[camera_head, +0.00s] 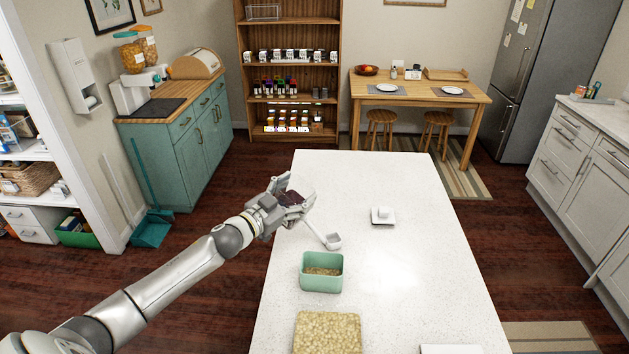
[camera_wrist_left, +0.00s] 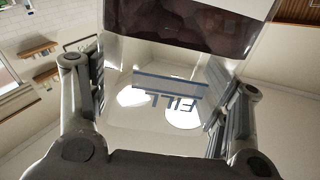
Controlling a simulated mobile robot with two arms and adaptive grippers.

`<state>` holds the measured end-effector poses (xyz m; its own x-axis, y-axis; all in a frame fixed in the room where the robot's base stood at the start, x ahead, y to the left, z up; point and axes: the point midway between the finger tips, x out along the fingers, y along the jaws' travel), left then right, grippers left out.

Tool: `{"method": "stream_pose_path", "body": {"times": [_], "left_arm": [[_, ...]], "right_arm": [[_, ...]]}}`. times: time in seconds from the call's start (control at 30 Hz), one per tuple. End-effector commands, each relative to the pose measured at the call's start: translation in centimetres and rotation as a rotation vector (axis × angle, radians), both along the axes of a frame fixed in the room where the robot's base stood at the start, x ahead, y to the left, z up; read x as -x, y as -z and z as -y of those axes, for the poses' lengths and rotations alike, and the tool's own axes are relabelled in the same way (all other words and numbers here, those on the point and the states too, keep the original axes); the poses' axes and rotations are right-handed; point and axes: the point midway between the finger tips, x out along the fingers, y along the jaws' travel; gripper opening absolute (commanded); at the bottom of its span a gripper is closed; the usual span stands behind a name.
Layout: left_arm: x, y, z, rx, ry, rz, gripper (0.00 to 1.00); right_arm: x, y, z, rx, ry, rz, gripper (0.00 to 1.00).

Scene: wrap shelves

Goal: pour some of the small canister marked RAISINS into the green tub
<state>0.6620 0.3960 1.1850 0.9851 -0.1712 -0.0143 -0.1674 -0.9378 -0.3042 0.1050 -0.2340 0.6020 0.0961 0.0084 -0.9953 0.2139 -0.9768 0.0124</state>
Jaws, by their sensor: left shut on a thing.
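My left gripper (camera_head: 298,197) is shut on a small clear canister with dark contents (camera_head: 290,199), above the left edge of the white counter. In the left wrist view the clear canister (camera_wrist_left: 150,112) sits between the two fingers, with a printed FILL line and dark contents toward the top of the picture. No RAISINS label is readable. The green tub (camera_head: 322,285) stands on the counter, nearer than the gripper and a little to its right, with tan grainy stuff inside. The canister is apart from the tub. My right gripper is not in view.
A white scoop (camera_head: 332,241) lies between gripper and tub. A white covered dish (camera_head: 383,216) stands farther right. A tray of tan pieces (camera_head: 328,333) is at the near side. The right part of the counter (camera_head: 430,265) is largely clear.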

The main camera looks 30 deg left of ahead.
Motion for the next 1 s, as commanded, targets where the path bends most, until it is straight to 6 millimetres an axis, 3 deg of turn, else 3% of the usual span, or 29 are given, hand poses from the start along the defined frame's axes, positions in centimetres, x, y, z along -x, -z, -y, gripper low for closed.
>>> {"method": "stream_pose_path", "body": {"times": [0.1,0.2,0.27,0.5,0.57,0.67,0.87,1.0], "left_arm": [[0.2,0.4,0.0,-0.01,0.001,0.005,0.19],[0.3,1.1,0.2,-0.028,0.001,0.007,0.19],[0.3,1.8,0.4,-0.045,0.001,0.01,0.19],[0.5,5.1,1.2,-0.154,0.004,0.029,0.19],[0.5,5.9,1.5,-0.183,0.005,0.035,0.19],[0.6,7.1,1.8,-0.227,0.004,0.042,0.19],[0.8,9.4,2.9,-0.362,0.006,0.067,0.19],[1.0,10.2,3.9,-0.497,0.007,0.091,0.19]], "right_arm": [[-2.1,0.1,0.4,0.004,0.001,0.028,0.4],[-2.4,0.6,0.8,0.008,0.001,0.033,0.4],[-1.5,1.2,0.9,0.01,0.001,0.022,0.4],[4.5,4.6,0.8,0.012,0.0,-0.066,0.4],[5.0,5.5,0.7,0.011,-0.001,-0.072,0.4],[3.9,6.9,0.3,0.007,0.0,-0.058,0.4],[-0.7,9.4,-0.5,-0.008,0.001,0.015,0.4],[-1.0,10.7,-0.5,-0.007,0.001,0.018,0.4]]}}
